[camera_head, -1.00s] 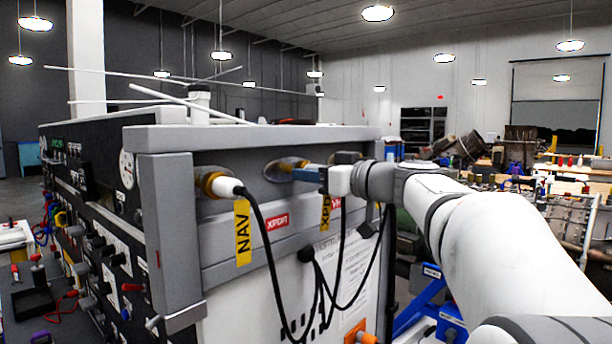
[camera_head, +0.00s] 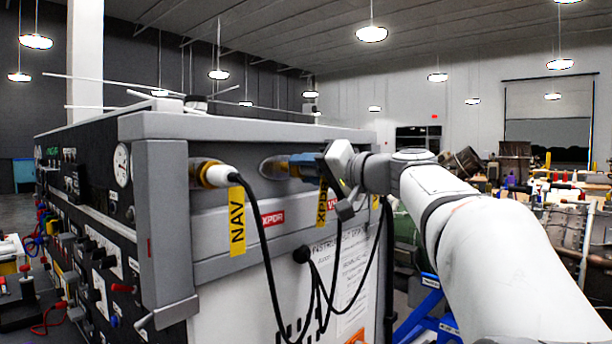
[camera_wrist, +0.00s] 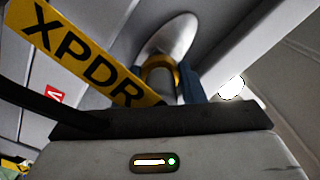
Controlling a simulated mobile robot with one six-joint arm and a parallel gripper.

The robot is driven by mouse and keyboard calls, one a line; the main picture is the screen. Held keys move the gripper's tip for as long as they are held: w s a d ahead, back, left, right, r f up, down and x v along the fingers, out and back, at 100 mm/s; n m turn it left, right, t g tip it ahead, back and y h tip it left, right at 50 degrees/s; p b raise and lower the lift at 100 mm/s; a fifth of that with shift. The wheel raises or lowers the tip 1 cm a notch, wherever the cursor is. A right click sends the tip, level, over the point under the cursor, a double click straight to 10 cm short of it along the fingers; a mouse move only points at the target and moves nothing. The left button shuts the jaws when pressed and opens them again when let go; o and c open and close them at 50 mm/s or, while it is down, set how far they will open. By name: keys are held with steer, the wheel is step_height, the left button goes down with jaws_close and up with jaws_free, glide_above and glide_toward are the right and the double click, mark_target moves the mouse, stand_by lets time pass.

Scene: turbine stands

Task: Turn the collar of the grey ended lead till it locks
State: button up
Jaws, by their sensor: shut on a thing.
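My gripper (camera_head: 300,163) reaches the end panel of the grey cabinet from the right, with its blue fingers at the middle oval socket plate (camera_head: 268,167). In the wrist view my gripper (camera_wrist: 178,88) is shut around a brass-coloured collar (camera_wrist: 160,62) in front of the shiny plate. A yellow XPDR tag (camera_head: 322,203) hangs at this lead, and its black cable runs down below my wrist. I cannot tell whether the collar is locked.
Black cables loop down the panel. A dark round knob-like piece (camera_head: 302,254) is below. A blue frame (camera_head: 430,300) stands on the floor at right.

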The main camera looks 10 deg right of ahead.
steer(key=m, duration=0.3)
steer(key=shift+m, duration=0.3)
steer(key=shift+m+p, duration=0.3)
steer(key=shift+m, duration=1.5)
steer(key=o, duration=1)
steer(key=b+v, duration=0.1)
steer(key=v, duration=0.6)
steer(key=shift+s+d, duration=0.25)
steer(key=shift+s, duration=0.05)
